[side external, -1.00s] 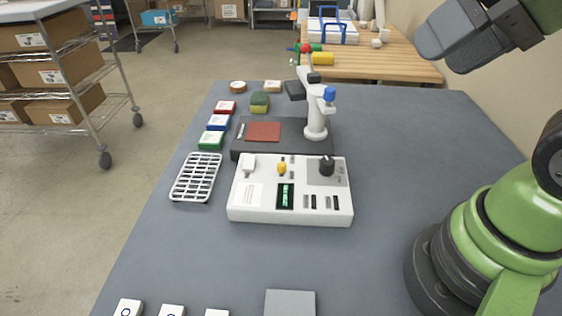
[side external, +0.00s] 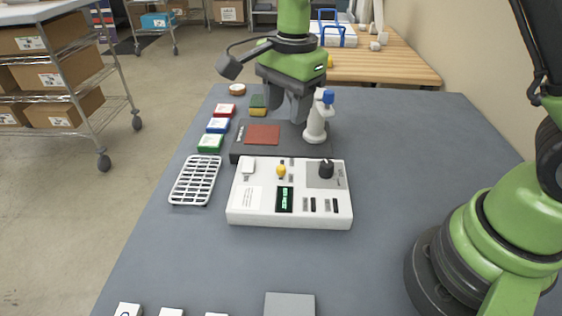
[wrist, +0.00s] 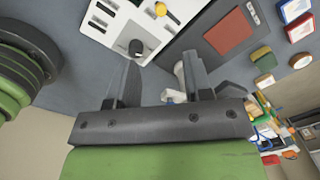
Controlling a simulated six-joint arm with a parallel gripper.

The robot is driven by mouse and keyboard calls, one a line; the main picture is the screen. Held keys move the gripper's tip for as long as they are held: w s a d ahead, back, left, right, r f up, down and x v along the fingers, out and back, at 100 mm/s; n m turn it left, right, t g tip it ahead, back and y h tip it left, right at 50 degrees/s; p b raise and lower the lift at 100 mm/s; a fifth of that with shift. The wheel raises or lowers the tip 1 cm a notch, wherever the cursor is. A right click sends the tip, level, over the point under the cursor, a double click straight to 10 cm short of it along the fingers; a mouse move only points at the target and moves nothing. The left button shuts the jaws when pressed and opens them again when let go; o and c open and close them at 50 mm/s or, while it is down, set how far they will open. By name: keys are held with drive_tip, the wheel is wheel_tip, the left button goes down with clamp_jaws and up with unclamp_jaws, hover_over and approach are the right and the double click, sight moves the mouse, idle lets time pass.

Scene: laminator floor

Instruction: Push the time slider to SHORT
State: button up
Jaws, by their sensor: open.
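The white control box (side external: 290,218) sits mid-table. On its top are a yellow knob (side external: 281,171) by a short dark slot, a black round knob (side external: 326,169), a white switch (side external: 248,166), a lit green display (side external: 285,199) and several small dark and grey controls. The labels are too small to read, so I cannot tell which control is the time slider. My gripper (side external: 287,112) is open and empty, pointing down above the dark platform behind the box. In the wrist view its fingers (wrist: 160,78) are apart; the yellow knob (wrist: 160,9) and black knob (wrist: 136,47) show beyond them.
Behind the box are a dark platform (side external: 238,154) with a red-brown pad (side external: 262,134) and a white upright post (side external: 315,125) with a blue top, close to my fingers. A white rack (side external: 195,180) and colored blocks (side external: 210,142) stand left. The table right of the box is clear.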

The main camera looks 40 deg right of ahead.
sight(281, 167)
drive_tip(key=shift+m+g, duration=0.3)
drive_tip(key=shift+m, duration=0.3)
drive_tip(key=f, duration=0.8)
drive_tip(key=w+f, duration=0.1)
drive_tip(key=f, duration=0.4)
drive_tip(key=shift+a, duration=0.25)
clamp_jaws()
